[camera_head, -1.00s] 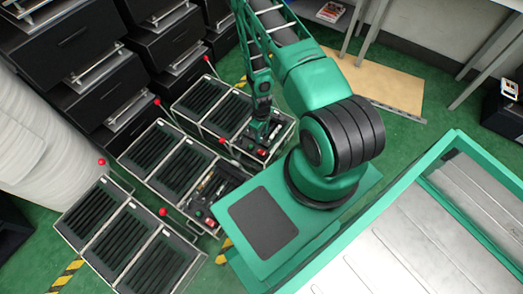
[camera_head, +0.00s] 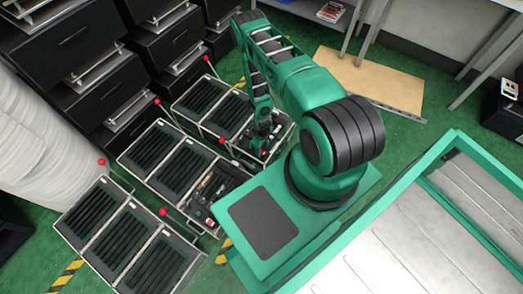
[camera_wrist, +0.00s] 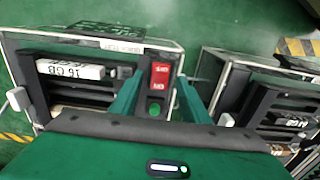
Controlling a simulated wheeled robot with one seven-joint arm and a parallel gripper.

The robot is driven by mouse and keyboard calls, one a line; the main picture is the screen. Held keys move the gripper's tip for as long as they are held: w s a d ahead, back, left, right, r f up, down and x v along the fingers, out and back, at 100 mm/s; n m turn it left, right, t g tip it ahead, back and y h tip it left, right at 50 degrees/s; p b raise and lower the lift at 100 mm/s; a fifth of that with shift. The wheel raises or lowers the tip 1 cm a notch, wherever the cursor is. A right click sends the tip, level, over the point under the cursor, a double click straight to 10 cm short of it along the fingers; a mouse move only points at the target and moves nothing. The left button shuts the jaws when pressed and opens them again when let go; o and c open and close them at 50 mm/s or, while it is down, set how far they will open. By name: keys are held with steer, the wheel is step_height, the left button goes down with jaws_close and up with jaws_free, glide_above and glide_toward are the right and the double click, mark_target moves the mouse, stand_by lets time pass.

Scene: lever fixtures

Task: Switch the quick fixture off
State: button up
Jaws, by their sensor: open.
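The fixture under my gripper (camera_wrist: 160,84) has a red rocker switch (camera_wrist: 160,76) with small white markings and a green round light or button (camera_wrist: 155,110) below it. A label (camera_wrist: 124,46) on its rim seems to read "QUICK", but it is small and blurred. My gripper is open, with its two green fingers on either side of the switch and nothing held. I cannot tell whether the fingers touch it. In the head view my gripper (camera_head: 263,126) is over the rear fixture's right end, where a bit of red shows (camera_head: 263,153). The switch's position is unclear.
A white "16 GB" module (camera_wrist: 70,69) lies in the fixture's slot. A second fixture (camera_wrist: 258,92) stands close on the right. Other slotted trays (camera_head: 125,247) with red-knobbed levers (camera_head: 163,212) stand nearby. Black drawers (camera_head: 80,60) stand behind; green floor is open beyond.

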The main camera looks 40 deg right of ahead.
steer(key=shift+f, duration=0.3)
steer(key=c, duration=1.1)
steer(key=shift+o, duration=0.2)
steer(key=shift+s+d+f+t+y, duration=0.15)
steer(key=shift+s+t+y, duration=0.2)
steer(key=shift+t, duration=0.45)
steer(key=shift+s+t, duration=0.1)
steer(key=shift+t, duration=0.4)
